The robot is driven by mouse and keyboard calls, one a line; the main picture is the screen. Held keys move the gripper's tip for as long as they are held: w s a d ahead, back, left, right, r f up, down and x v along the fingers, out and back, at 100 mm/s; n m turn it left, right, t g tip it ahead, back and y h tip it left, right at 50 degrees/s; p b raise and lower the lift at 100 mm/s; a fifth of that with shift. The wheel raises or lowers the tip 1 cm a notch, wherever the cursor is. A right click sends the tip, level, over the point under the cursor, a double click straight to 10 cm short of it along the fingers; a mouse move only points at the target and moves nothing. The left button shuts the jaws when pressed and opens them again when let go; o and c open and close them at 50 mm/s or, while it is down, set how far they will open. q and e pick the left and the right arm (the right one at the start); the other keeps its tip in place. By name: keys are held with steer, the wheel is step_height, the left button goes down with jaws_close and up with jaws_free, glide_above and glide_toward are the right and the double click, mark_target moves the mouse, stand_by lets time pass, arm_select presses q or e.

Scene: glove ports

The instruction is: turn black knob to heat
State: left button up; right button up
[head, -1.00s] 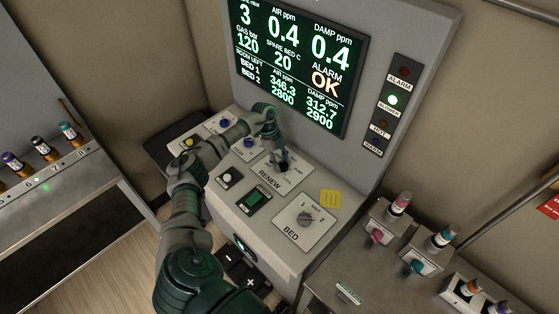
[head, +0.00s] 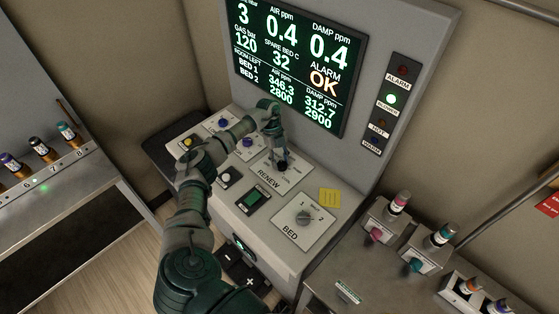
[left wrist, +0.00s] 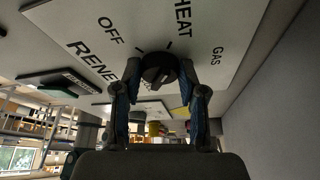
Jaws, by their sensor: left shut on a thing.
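The black knob (left wrist: 158,68) sits on a white plate (left wrist: 95,25) with the words OFF, HEAT, GAS and RENEW. In the left wrist view it lies between my two fingertips, below the words OFF and HEAT. Which mark its pointer is on I cannot tell. My left gripper (left wrist: 160,80) is shut on the knob, one finger on each side. In the head view my left gripper (head: 281,154) points down at the RENEW plate (head: 271,179) and mostly hides the knob. My right gripper is in neither view.
A screen (head: 300,60) above reads ALARM OK and SPARE BED C 32. A BED knob (head: 303,217), a green-lit switch (head: 254,200) and a yellow note (head: 329,198) are close by on the panel. Coloured valves (head: 397,204) stand at the right.

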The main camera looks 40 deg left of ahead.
arm_select(q)
steer(key=o, duration=1.1)
steer(key=shift+d+f, duration=0.15)
steer(key=shift+d, duration=0.05)
steer(key=shift+o, duration=0.2)
steer(key=shift+r, duration=0.2)
steer(key=v, duration=1.1)
steer(key=shift+w+r, duration=0.2)
steer(key=shift+r, duration=0.1)
steer(key=shift+a, duration=0.15)
